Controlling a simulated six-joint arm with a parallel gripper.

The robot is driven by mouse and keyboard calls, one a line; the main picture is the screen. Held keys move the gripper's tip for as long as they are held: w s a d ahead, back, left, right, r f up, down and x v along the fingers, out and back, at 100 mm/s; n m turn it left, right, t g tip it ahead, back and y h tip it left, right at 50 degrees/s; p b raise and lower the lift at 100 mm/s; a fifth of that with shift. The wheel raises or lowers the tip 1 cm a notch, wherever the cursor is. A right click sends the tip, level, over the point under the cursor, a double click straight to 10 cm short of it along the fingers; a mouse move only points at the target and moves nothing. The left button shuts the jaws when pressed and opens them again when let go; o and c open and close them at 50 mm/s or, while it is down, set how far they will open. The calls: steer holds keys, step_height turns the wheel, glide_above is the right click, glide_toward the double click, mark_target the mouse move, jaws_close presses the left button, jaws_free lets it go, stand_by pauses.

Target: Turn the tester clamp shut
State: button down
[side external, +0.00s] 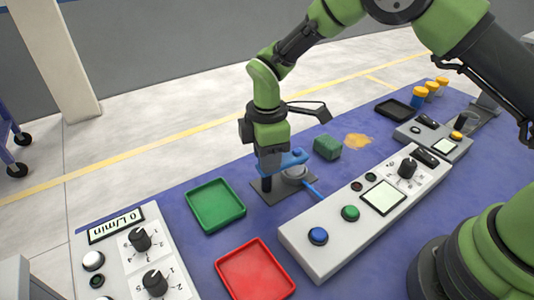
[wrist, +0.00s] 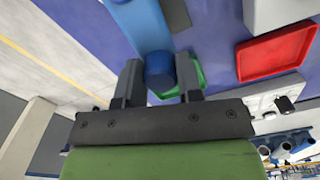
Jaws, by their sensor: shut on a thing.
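The tester clamp (side external: 294,159) is a blue arm over a pale round part on a dark base plate (side external: 262,187). In the wrist view the blue clamp arm (wrist: 140,25) runs up from a round blue knob (wrist: 160,72). My gripper (side external: 268,178) points down at the clamp's left end in the side view. In the wrist view its two dark fingers (wrist: 159,82) are on either side of the knob and shut on it. The knob is hidden by the fingers in the side view.
A green tray (side external: 215,226) and a red tray (side external: 255,290) lie to the left and in front. A long control panel (side external: 330,255) with buttons stands close in front of the clamp. A green block (side external: 327,147) sits just behind it. A blue hose (side external: 312,190) leads toward the panel.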

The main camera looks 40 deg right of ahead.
steer(key=shift+r+n, duration=0.1)
steer(key=shift+n, duration=0.4)
steer(key=c, duration=0.8)
jaws_free()
step_height(320, 180, up, 10)
steer(key=shift+f, duration=0.1)
steer(key=s+d+r+m+t+y, duration=0.1)
steer(key=s+d+r+m+t, duration=0.1)
steer(key=s+d+r+m, duration=0.3)
steer(key=s+d+r+m+t+y, duration=0.1)
steer(key=s+r+m, duration=0.2)
steer(key=r, duration=0.4)
steer(key=s+d+m+t, duration=0.1)
steer(key=s+m, duration=0.3)
steer(key=s, duration=0.1)
steer(key=s+d+r+m+t, duration=0.1)
steer(key=s+m, duration=0.3)
steer(key=s+d+m+t, duration=0.1)
steer(key=s+m+t, duration=0.1)
steer(key=s, duration=0.3)
steer(key=shift+s+d+r+m, duration=0.25)
steer(key=shift+s+d+m, duration=0.1)
steer(key=shift+m, duration=0.55)
